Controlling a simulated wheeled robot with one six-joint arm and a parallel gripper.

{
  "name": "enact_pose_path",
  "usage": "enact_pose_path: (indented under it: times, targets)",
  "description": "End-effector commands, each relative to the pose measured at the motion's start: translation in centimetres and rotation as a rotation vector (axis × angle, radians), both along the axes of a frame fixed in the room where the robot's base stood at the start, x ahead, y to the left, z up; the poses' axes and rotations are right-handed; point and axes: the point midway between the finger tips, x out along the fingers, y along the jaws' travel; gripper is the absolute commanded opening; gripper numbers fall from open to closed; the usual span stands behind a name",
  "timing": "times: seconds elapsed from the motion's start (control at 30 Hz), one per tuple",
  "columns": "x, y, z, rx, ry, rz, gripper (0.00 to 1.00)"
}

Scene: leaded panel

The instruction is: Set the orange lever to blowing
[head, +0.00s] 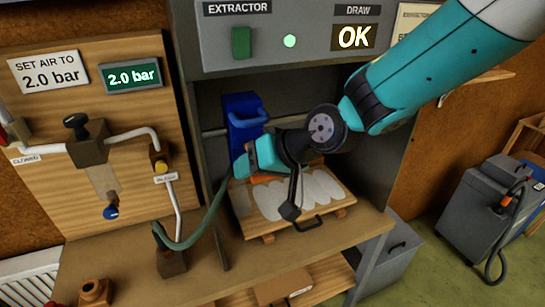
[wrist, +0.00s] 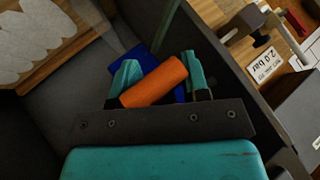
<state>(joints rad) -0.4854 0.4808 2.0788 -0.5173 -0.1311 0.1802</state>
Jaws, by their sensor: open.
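The orange lever (wrist: 155,82) shows in the wrist view as a thick orange cylinder lying at a slant across the space between my two teal fingers. Its left end overlaps the left finger; whether it touches either finger I cannot tell. In the head view only a small orange strip of it (head: 268,179) shows below my gripper (head: 258,158), in the bay beside the tray. My gripper is open, low in the bay, with its wrist hiding much of that spot. No blowing mark is readable near the lever.
A wooden tray (head: 262,228) with pale pieces lies close to my gripper. A blue container (head: 241,103) stands behind it. A green hose (head: 207,222) runs on the left. The air board (head: 45,118) reads 2.0 bar; the draw display (head: 354,37) reads OK.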

Motion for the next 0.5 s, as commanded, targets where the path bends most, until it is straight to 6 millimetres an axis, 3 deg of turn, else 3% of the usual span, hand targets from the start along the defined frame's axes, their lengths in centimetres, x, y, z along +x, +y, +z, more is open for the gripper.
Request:
enact_pose_path:
  times: [0.17,0.5]
  targets:
    - [-0.6,-1.8,1.4,0.002,-0.004,-0.002,0.42]
    - [-3.0,-7.9,6.8,0.003,-0.007,-0.006,0.42]
